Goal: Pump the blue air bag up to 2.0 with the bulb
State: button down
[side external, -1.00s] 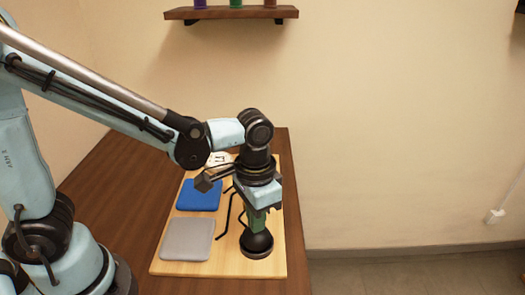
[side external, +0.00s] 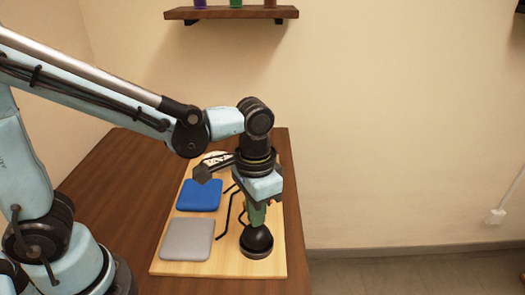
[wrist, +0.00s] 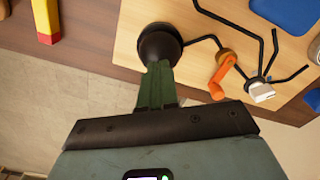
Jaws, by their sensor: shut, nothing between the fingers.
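The blue air bag (side external: 200,194) lies flat on the wooden board, and a corner of it shows in the wrist view (wrist: 288,12). The black bulb (side external: 257,240) stands on the board's near right part; it is also in the wrist view (wrist: 160,44). My gripper (side external: 257,222) is shut, its green fingers pointing down at the top of the bulb with nothing between them. In the wrist view the fingertips (wrist: 158,66) overlap the bulb's edge; whether they touch it I cannot tell. A white round dial (side external: 215,158) is partly hidden behind my arm, its reading illegible.
A grey pad (side external: 187,239) lies nearer than the blue bag. Black tubes (wrist: 228,22) run from the bulb, past an orange lever (wrist: 222,77) and a white fitting (wrist: 262,92). A red and yellow object (wrist: 45,20) lies on the table beside the board.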

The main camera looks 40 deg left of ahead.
jog(key=shift+f, duration=0.15)
jog(key=shift+f, duration=1.55)
jog(key=shift+r, duration=0.1)
jog(key=shift+r, duration=1.6)
jog(key=shift+r, duration=0.1)
jog(key=shift+r, duration=2.4)
